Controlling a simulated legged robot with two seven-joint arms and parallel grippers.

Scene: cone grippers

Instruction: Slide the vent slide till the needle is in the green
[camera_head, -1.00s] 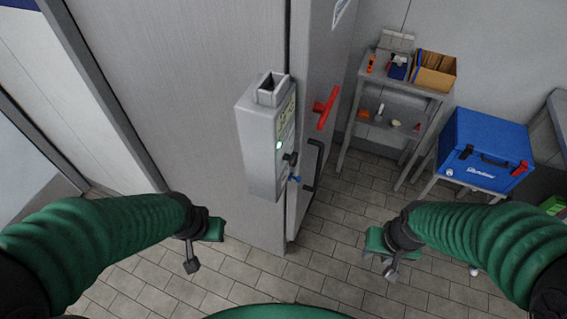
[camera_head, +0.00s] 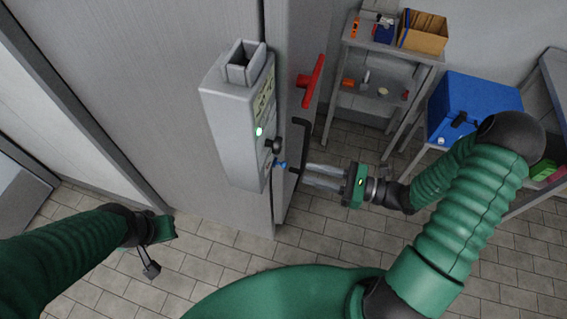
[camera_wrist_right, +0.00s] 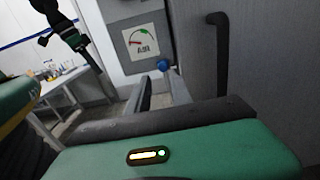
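A grey control box (camera_head: 222,125) is fixed to the grey wall panel, with a lit green lamp (camera_head: 259,131) and a black knob (camera_head: 274,146). A small blue knob (camera_head: 280,164), apparently the vent slide's, sits low on it; the wrist view shows it too (camera_wrist_right: 162,65). An AIR gauge (camera_wrist_right: 143,42) with red and green arcs is beside it in the wrist view; the needle reading is too small to tell. My right gripper (camera_head: 306,176) is open, its two fingers pointing toward the blue knob, apparently short of it. My left gripper (camera_head: 160,250) hangs lower left, away from the box.
A red handle (camera_head: 311,82) and a black bar handle (camera_head: 301,140) are on the door face right of the box. A grey shelf (camera_head: 385,92) with small items and a blue case (camera_head: 465,100) stand at the right. Tiled floor is open below.

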